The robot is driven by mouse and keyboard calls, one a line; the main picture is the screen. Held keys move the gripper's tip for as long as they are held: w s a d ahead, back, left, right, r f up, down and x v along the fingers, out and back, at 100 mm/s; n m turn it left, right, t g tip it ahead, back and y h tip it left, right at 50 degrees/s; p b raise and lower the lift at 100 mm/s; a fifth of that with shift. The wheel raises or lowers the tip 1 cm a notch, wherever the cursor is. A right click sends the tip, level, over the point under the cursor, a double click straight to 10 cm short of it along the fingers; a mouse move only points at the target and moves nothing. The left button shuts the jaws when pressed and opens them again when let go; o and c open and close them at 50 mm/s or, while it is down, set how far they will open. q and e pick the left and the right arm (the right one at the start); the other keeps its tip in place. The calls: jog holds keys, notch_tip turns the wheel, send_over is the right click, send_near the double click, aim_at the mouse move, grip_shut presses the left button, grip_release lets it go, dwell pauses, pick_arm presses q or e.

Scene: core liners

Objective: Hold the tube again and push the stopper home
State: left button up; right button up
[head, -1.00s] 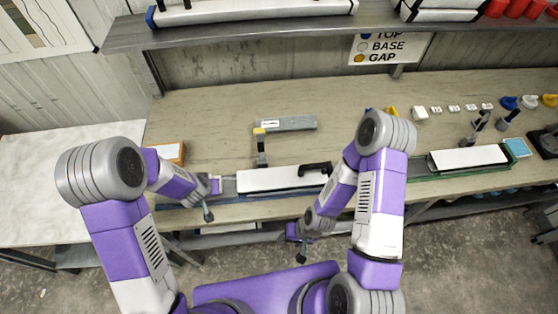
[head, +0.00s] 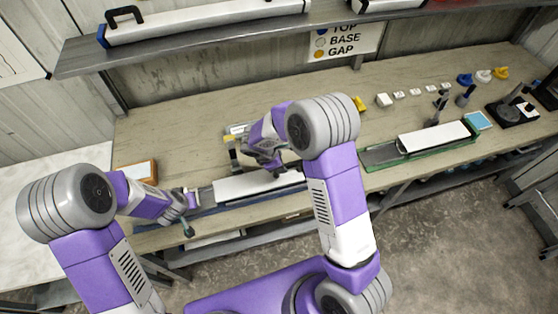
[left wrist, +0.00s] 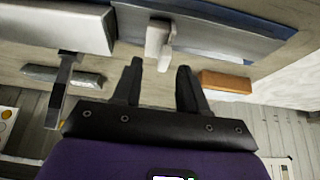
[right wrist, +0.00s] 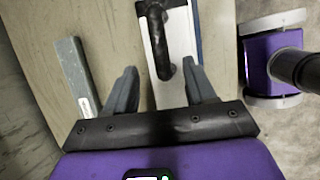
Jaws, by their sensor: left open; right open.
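The long white tube (head: 245,187) lies in a grey tray along the bench's front edge. It also shows at the upper left of the left wrist view (left wrist: 65,25). My left gripper (head: 190,200) is open by the tray's left end. In the left wrist view a pale upright piece (left wrist: 158,42), possibly the stopper, stands just beyond its fingertips (left wrist: 160,72), apart from the tube. My right gripper (head: 272,167) is open above the tube. In the right wrist view a black handle (right wrist: 157,40) on the tube (right wrist: 180,35) lies ahead, between the fingertip directions.
A grey labelled bar (right wrist: 75,75) lies behind the tube. A wooden-edged box (head: 137,172) sits at the left. A second white tube (head: 433,137) lies in a green tray at the right. The shelf (head: 200,45) overhangs the back.

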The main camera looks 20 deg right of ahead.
aim_at(286, 166)
jog(key=x, duration=0.7)
jog(key=shift+d+f, duration=0.2)
grip_shut()
pick_arm(q)
jog(key=shift+o, duration=0.4)
dwell(0.6)
